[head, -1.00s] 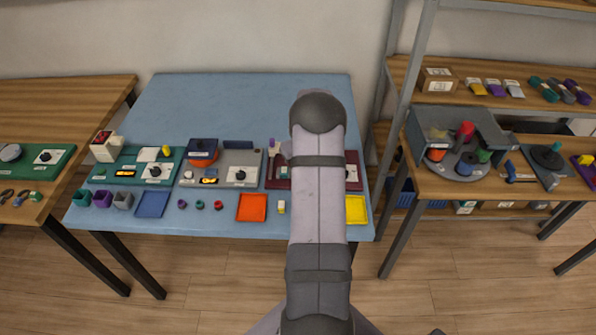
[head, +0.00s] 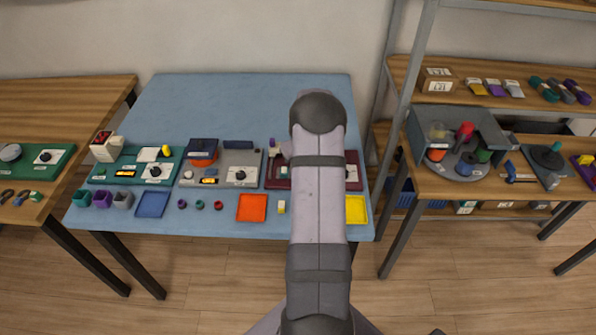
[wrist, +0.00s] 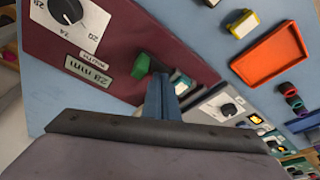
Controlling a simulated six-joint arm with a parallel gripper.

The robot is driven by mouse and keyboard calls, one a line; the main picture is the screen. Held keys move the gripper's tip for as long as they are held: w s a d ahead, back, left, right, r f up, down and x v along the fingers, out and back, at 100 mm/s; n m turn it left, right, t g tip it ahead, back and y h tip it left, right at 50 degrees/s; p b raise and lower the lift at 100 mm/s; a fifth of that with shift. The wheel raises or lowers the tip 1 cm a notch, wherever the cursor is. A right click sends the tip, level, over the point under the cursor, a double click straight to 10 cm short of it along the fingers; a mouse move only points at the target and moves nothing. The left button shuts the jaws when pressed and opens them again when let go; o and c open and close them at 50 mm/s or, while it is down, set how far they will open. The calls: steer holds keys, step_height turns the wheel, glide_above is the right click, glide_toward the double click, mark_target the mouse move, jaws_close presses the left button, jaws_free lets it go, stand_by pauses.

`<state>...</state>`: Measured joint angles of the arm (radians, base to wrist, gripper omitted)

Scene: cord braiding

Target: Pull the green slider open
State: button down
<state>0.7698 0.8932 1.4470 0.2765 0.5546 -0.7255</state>
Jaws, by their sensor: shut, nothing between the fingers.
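The green slider (wrist: 142,67) is a small green block on the maroon panel (wrist: 110,45) in the wrist view. It sits beside a dark slot or recess. My gripper (wrist: 160,88) is shut and empty, its fingertips close beside the green slider. I cannot tell whether they touch it. In the head view the maroon panel (head: 275,182) stands at the right part of the blue table, and my arm covers its middle. The slider and my gripper are hidden there.
The maroon panel also carries a black dial (wrist: 66,11) and a "28 mm" label (wrist: 88,69). A grey panel with a dial (wrist: 228,108) lies beside it. An orange tray (wrist: 272,55) and small coloured pieces are near. The back of the blue table (head: 240,105) is clear.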

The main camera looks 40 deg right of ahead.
steer(key=shift+s+d, duration=0.1)
steer(key=shift+s+d+b, duration=0.4)
steer(key=shift+s+d, duration=0.45)
stand_by(0.3)
steer(key=shift+w+a, duration=0.1)
steer(key=shift+w, duration=0.05)
steer(key=shift+w+a, duration=0.3)
steer(key=shift+a, duration=0.05)
stand_by(0.3)
step_height(320, 180, up, 11)
steer(key=p, duration=0.6)
steer(key=shift+p, duration=0.35)
stand_by(0.4)
